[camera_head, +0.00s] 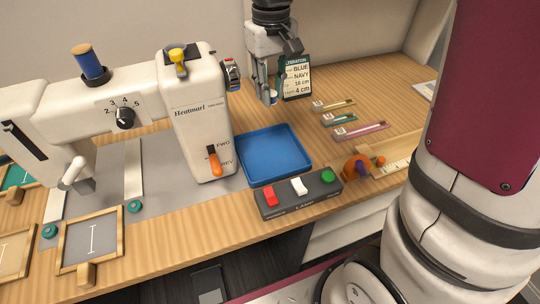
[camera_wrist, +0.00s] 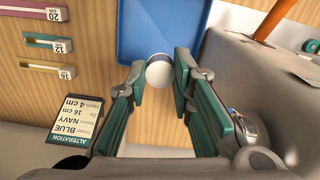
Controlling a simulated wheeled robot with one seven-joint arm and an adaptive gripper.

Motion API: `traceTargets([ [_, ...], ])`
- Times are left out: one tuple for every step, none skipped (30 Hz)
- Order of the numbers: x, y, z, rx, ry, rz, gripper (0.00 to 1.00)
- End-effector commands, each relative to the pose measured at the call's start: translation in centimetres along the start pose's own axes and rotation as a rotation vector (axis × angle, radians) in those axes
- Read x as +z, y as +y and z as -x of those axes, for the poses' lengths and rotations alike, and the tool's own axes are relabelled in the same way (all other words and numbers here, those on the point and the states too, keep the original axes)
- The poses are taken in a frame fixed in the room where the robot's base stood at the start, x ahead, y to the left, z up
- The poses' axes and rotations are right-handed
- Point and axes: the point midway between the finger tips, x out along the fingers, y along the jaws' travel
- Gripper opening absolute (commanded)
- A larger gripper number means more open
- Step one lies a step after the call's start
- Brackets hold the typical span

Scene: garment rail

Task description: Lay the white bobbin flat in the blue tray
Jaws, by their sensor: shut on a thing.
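The white bobbin (camera_wrist: 159,73) shows its round pale face between the fingertips of my gripper (camera_wrist: 160,66) in the wrist view. My gripper (camera_head: 267,92) is shut on it and points down in the head view, where only a small part of the bobbin (camera_head: 273,98) shows. The blue tray (camera_head: 273,152) lies flat and empty on the table, below and nearer the head camera than the gripper. In the wrist view the bobbin overlaps the edge of the tray (camera_wrist: 160,25). The bobbin is held above the table, apart from the tray.
The sewing machine (camera_head: 200,115) stands close left of the tray. A switch box (camera_head: 298,190) sits in front of it. An alteration card (camera_head: 296,78) stands behind the gripper. Several coloured zips (camera_head: 344,118) lie to the right, and an orange object (camera_head: 357,168) at front right.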

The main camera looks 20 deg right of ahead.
Motion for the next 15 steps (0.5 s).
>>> traceTargets([
  [0.1,0.0,-0.6,-0.001,-0.002,0.001,0.10],
  [0.1,0.0,-1.0,-0.001,-0.004,0.001,0.10],
  [0.1,0.0,-1.7,-0.001,-0.004,0.001,0.10],
  [0.1,-0.1,-2.4,-0.001,-0.006,0.001,0.10],
  [0.1,-0.1,-3.1,-0.001,-0.006,0.001,0.10],
  [0.1,-0.1,-4.0,-0.001,-0.006,0.001,0.10],
  [0.1,-0.1,-4.8,-0.001,-0.006,0.001,0.10],
  [0.1,-0.1,-5.6,-0.001,-0.007,0.001,0.10],
  [0.1,-0.1,-6.5,-0.001,-0.006,0.001,0.10],
  [0.1,-0.1,-7.3,-0.001,-0.006,0.001,0.10],
  [0.1,-0.1,-8.0,-0.001,-0.007,0.001,0.10],
  [0.1,-0.1,-9.0,-0.001,-0.006,0.001,0.10],
  [0.1,-0.1,-9.7,-0.001,-0.006,0.002,0.10],
  [0.1,-0.1,-10.4,-0.001,-0.006,0.002,0.10],
  [0.1,-0.1,-11.2,-0.001,-0.005,0.001,0.10],
])
